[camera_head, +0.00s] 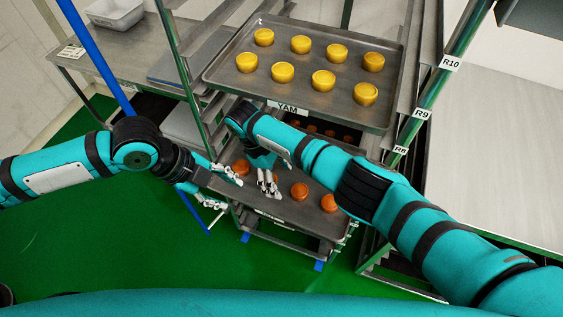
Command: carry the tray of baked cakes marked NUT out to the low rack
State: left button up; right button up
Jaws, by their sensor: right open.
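A lower tray (313,221) holds round orange-brown cakes (299,191). The label on its front edge (270,215) is too small to read, so I cannot tell whether it says NUT. My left gripper (228,193) is at this tray's left front corner, its fingers spread, one above and one below the rim; I cannot tell whether they touch it. My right gripper (268,186) is open and points down over the front left part of the same tray. My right arm hides part of the tray and of the rack behind it.
An upper tray (222,76) marked YAM, with several yellow cakes (324,80), sits above. Darker cakes (330,133) show on a level between. Green rack posts (428,100) with R8, R9 and R10 labels stand right. A steel table (105,58) is at left; green floor (110,235) is clear in front.

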jog(key=shift+s+d+r, duration=0.1)
jog(key=shift+s+d, duration=0.05)
jog(key=shift+s, duration=0.05)
jog(key=shift+d, duration=0.1)
pick_arm(q)
send_near(268, 214)
jog(key=x, duration=0.7)
jog(key=shift+d+f, duration=0.2)
jog(key=shift+f, duration=0.05)
pick_arm(e)
jog(key=s+d, duration=0.1)
jog(key=d, duration=0.2)
jog(key=s+d, duration=0.2)
jog(key=d, duration=0.2)
jog(key=s+d, duration=0.1)
jog(key=d, duration=0.3)
jog(key=shift+s+d+f, duration=0.15)
jog(key=shift+f, duration=0.2)
pick_arm(q)
jog(key=shift+w+d+f, duration=0.15)
jog(key=shift+d+f, duration=0.1)
jog(key=shift+f, duration=0.35)
pick_arm(e)
jog(key=shift+f, duration=0.25)
pick_arm(q)
grip_shut()
pick_arm(e)
jog(key=c, duration=0.9)
grip_shut()
jog(key=shift+r, duration=0.1)
